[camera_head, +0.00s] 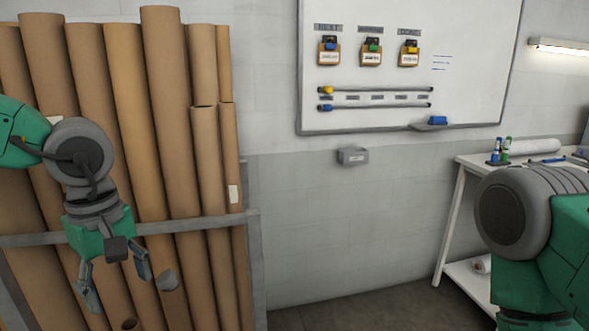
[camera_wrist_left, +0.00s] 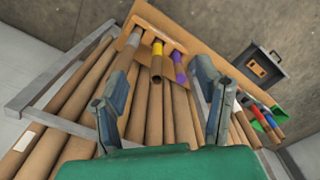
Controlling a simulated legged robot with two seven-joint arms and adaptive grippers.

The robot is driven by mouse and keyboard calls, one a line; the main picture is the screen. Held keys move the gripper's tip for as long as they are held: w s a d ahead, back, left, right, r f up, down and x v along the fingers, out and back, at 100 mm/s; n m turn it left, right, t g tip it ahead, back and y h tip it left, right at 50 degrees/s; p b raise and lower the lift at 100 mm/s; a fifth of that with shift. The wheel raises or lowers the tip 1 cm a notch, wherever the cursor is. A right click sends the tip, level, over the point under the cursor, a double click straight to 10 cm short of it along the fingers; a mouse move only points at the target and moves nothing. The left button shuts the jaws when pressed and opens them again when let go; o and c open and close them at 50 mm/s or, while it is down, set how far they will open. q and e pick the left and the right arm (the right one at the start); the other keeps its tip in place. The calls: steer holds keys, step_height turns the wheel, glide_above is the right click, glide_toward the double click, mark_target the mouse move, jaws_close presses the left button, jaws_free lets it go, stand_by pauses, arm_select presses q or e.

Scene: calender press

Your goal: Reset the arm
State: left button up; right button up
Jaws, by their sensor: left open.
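My left gripper (camera_head: 117,283) hangs in front of a rack of tall brown cardboard tubes (camera_head: 131,110), fingers pointing down and spread apart. In the left wrist view its two fingers (camera_wrist_left: 164,115) are wide open with nothing held between them. Beyond them is a brown board (camera_wrist_left: 200,55) with grey-, yellow- and purple-ended tubes (camera_wrist_left: 156,66). Only the upper part of my right arm shows at the right of the head view; its gripper is out of frame.
A grey rail (camera_head: 190,225) crosses the rack's front. A whiteboard (camera_head: 470,90) with tags and two rods hangs on the wall above a small grey box (camera_head: 353,156). A white table (camera_head: 462,178) stands at right. A dark case (camera_wrist_left: 262,70) lies on the floor.

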arm_select(q)
steer(key=s+a+f+m+t+y+b, duration=0.1)
steer(key=a+f+m+t+y+b, duration=0.15)
steer(key=f, duration=0.95)
steer(key=s+a+f+m+t+y+b, duration=0.1)
steer(key=a+f+m+y, duration=0.2)
steer(key=f, duration=0.9)
steer(key=s+d+f+m+g+h+b, duration=0.1)
steer(key=s+f+m+h, duration=0.1)
steer(key=s+f, duration=0.5)
steer(key=s+d+f+m+g+h+b, duration=0.1)
steer(key=s+f+m, duration=0.4)
steer(key=s, duration=0.8)
step_height(320, 180, down, 4)
steer(key=shift+s+d+r+g+h, duration=0.2)
steer(key=shift+d+g+h, duration=0.4)
steer(key=shift+h, duration=0.65)
steer(key=shift+d, duration=0.1)
